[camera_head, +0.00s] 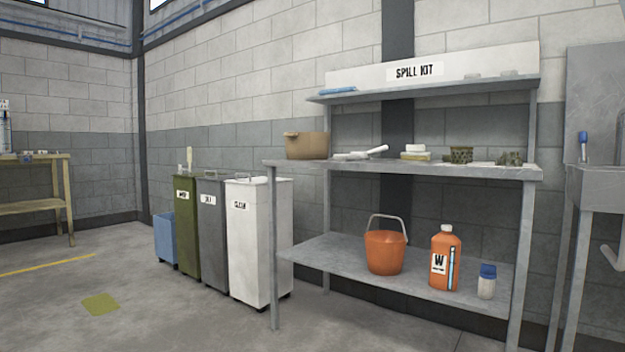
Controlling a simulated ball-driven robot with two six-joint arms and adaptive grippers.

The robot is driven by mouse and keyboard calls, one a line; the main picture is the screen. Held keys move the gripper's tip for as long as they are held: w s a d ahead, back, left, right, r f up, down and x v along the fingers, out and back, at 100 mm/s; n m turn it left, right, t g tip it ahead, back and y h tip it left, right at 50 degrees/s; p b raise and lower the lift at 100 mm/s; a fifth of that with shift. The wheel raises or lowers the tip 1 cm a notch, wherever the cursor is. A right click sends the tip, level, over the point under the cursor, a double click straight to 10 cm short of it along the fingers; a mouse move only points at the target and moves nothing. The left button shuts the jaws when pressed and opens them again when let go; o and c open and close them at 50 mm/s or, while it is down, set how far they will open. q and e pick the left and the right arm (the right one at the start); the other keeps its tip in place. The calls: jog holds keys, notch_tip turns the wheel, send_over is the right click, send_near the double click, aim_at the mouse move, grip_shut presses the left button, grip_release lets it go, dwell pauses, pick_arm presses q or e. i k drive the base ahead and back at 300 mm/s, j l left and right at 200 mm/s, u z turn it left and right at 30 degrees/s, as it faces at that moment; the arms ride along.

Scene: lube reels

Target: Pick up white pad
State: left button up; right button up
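A small stack of pale pads (415,156) lies on the middle shelf of the grey metal rack (440,170), with a white pad (413,148) on top and a yellowish layer below it. A flat white piece (482,164) lies further right on the same shelf, too small to tell if it is also a pad. White scoop-like or brush-like items (362,154) lie left of the stack. Neither of my grippers is in view.
A tan tub (306,145) and dark green rolled items (460,155) share the shelf. An orange bucket (385,252), an orange jug (445,258) and a small bottle (487,281) stand below. Bins (258,240) stand left; a sink (597,185) is right. The front floor is clear.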

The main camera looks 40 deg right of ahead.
aim_at(342, 158)
jog(key=z, duration=1.55)
